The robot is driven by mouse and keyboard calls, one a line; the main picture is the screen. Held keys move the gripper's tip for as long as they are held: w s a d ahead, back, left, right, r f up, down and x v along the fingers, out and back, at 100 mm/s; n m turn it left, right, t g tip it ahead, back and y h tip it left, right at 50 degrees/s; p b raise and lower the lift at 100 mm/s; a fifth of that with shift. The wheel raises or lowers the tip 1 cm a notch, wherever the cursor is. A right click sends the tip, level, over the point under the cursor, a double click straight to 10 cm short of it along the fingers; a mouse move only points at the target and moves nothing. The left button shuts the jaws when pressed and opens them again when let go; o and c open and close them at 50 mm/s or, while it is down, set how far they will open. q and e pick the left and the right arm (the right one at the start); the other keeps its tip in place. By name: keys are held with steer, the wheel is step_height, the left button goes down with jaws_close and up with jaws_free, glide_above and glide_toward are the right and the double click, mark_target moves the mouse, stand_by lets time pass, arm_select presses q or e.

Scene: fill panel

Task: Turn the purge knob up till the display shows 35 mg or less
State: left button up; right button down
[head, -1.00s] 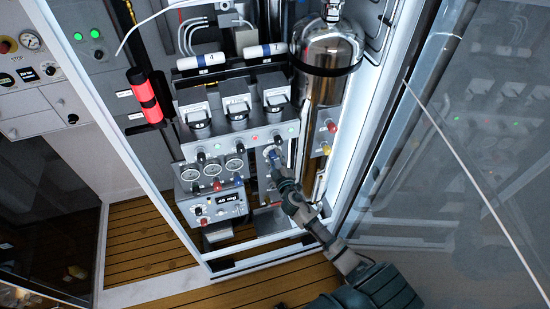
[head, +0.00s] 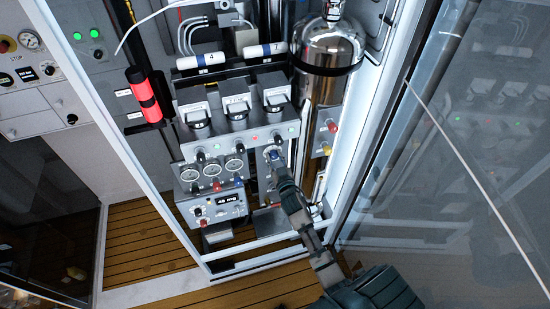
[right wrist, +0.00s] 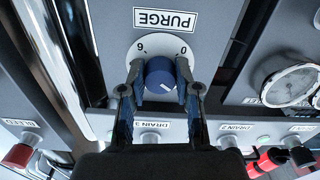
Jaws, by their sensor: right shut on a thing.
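The purge knob (right wrist: 160,76) is blue and sits on a round white dial under an upside-down PURGE label (right wrist: 165,19) in the right wrist view. Its white mark points to the lower right in that view. My right gripper (right wrist: 158,90) is shut on the knob, one finger on each side. In the head view the right gripper (head: 277,166) reaches up to the panel and partly covers the knob (head: 273,154). My left gripper is not in view.
Pressure gauges (head: 211,171) and small coloured knobs stand left of the gripper. A shiny steel cylinder (head: 328,70) is at the upper right. A glass door (head: 440,150) stands open on the right.

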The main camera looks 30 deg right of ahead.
steer(key=shift+f+m, duration=0.2)
steer(key=shift+m, duration=0.4)
steer(key=c, duration=0.8)
jaws_free()
steer(key=shift+r, duration=0.1)
steer(key=shift+s, duration=0.1)
steer(key=v, duration=1.1)
steer(key=shift+s+a, duration=0.25)
steer(key=shift+s, duration=0.1)
